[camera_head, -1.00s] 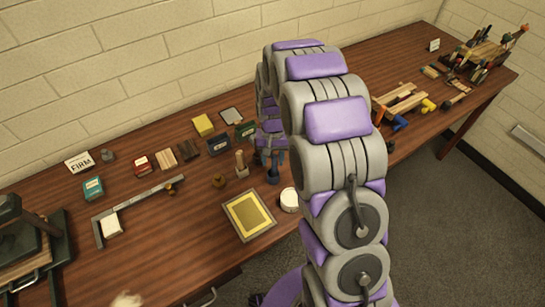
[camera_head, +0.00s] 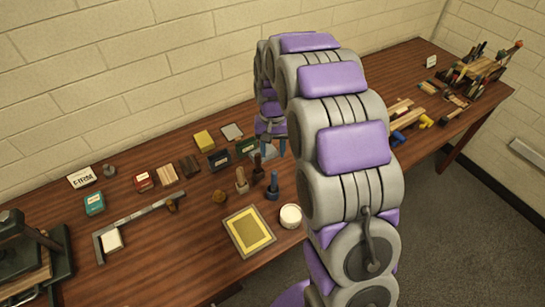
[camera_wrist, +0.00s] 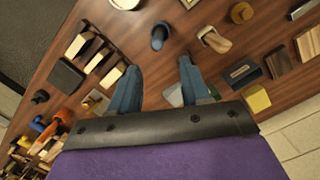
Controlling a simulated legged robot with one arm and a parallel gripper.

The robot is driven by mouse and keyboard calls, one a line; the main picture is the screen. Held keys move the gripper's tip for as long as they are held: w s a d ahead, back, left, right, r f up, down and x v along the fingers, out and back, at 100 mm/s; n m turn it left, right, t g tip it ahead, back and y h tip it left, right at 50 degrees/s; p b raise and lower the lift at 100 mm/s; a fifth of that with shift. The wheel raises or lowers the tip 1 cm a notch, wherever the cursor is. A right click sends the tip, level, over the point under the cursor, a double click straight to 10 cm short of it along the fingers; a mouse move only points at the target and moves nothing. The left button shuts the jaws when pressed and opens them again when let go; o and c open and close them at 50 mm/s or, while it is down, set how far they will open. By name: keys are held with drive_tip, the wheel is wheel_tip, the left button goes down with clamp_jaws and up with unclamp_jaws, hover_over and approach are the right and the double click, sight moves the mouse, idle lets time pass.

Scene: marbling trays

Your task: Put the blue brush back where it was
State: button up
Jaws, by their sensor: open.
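The blue brush (camera_head: 273,186) stands upright in a dark round base on the table, beside a dark brown-handled piece (camera_head: 258,169) and a tan-handled piece (camera_head: 241,181). My gripper (camera_head: 275,146) is behind the brush in the head view, apart from it and partly hidden by my arm. In the wrist view my gripper (camera_wrist: 158,72) has its two blue-grey fingers spread with nothing between them. The blue brush (camera_wrist: 158,37) shows there beyond the fingertips, apart from them.
A white round pot (camera_head: 290,216) and a yellow framed tray (camera_head: 249,232) stand in front of the brush. Small dark boxes (camera_head: 220,160) and a yellow block (camera_head: 204,140) lie behind. Wooden pieces and tools (camera_head: 480,66) fill the table's far right.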

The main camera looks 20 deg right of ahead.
drive_tip(key=s+r+n, duration=0.1)
drive_tip(key=s+r, duration=0.4)
drive_tip(key=s, duration=0.3)
drive_tip(key=s+r, duration=0.4)
drive_tip(key=s, duration=0.4)
drive_tip(key=s+r+n, duration=0.1)
drive_tip(key=s, duration=1.8)
drive_tip(key=shift+s+a+n, duration=0.15)
drive_tip(key=shift+s+n, duration=0.15)
drive_tip(key=shift+s, duration=0.1)
drive_tip(key=shift+f, duration=0.1)
drive_tip(key=shift+f+b, duration=1.15)
drive_tip(key=shift+b, duration=0.1)
